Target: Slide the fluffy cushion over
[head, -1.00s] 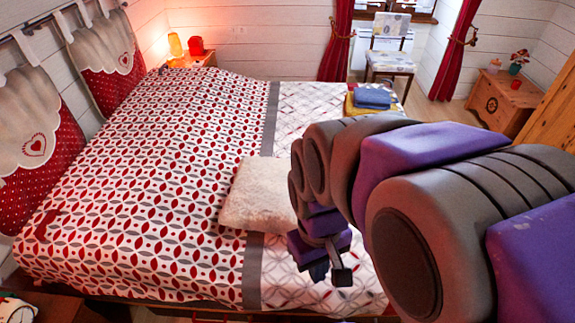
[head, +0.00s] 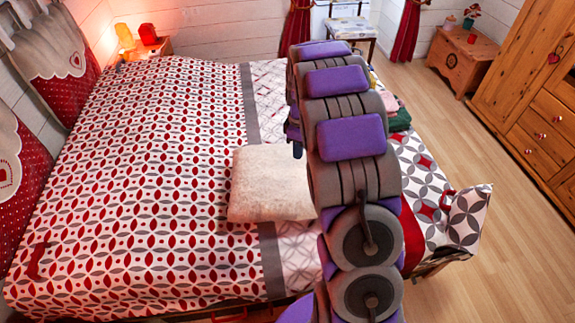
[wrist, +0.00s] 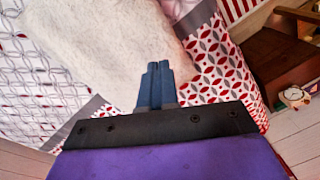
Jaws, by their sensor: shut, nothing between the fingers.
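The fluffy cushion (head: 268,185) is cream white and lies flat on the bed (head: 150,170), over the grey stripe of the bedspread. In the wrist view the cushion (wrist: 100,40) fills the upper middle. My gripper (wrist: 157,66) is shut and empty, with its blue fingertips over or beside the cushion's edge. I cannot tell whether they touch it. In the head view my arm passes on the cushion's right side and hides part of that side. The blue gripper tip (head: 298,149) shows by the cushion's far right corner.
Folded clothes (head: 398,112) lie on the bed's right part, behind my arm. A wooden wardrobe (head: 535,100) and a chest (head: 470,60) stand to the right, with bare floor (head: 500,230) between bed and wardrobe. The bed left of the cushion is clear.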

